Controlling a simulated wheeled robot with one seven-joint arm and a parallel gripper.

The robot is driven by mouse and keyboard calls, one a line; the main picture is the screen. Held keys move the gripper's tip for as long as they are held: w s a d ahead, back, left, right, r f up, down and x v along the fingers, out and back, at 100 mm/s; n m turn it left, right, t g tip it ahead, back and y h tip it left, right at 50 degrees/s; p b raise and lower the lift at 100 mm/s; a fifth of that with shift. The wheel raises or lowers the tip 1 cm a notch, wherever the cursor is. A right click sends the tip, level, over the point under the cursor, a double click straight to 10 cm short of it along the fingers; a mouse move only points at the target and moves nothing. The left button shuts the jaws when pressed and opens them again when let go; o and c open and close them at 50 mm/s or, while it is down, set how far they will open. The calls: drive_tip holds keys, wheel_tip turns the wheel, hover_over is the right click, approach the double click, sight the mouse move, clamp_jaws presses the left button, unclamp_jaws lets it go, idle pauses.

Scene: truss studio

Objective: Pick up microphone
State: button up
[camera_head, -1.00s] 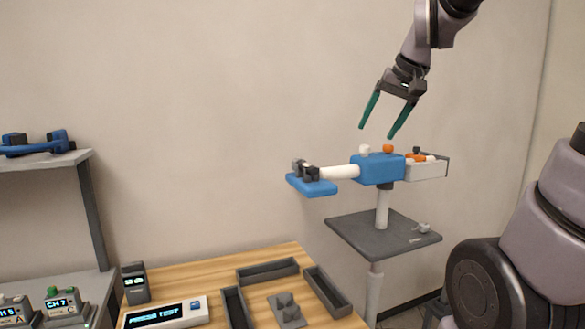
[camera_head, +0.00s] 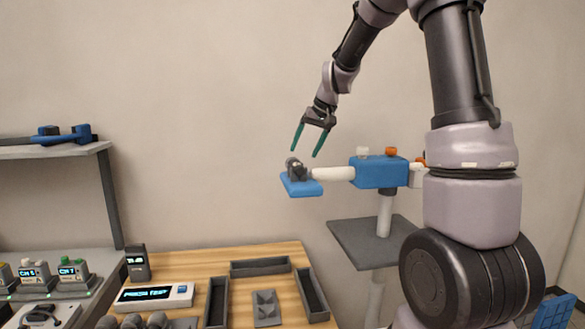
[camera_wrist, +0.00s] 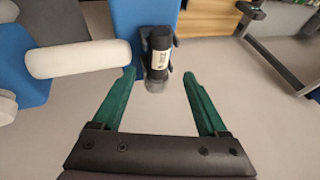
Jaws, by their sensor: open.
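The microphone is a small dark cylinder with a pale label and a grey rounded head. In the wrist view the microphone (camera_wrist: 160,62) lies at upper middle, in a dark holder on a blue plate (camera_wrist: 142,14). In the head view the microphone (camera_head: 294,165) sits small and dark on the blue plate (camera_head: 301,188) at the end of a white arm. My gripper (camera_head: 308,152) is open, its green fingers pointing down just above the plate. In the wrist view my gripper (camera_wrist: 158,80) has the microphone's head between and slightly beyond its fingertips, with nothing held.
The white arm (camera_head: 333,174) joins a blue block (camera_head: 379,172) on a post over a grey stand (camera_head: 350,239), close right of my gripper. A wooden table (camera_head: 225,258) with dark trays (camera_head: 261,267) stands below. A shelf (camera_head: 60,151) is at left. The wall side is free.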

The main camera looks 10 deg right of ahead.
sight(294, 163)
drive_tip(key=x, duration=0.6)
drive_tip(key=shift+w+f, duration=0.3)
drive_tip(key=shift+f, duration=0.05)
clamp_jaws()
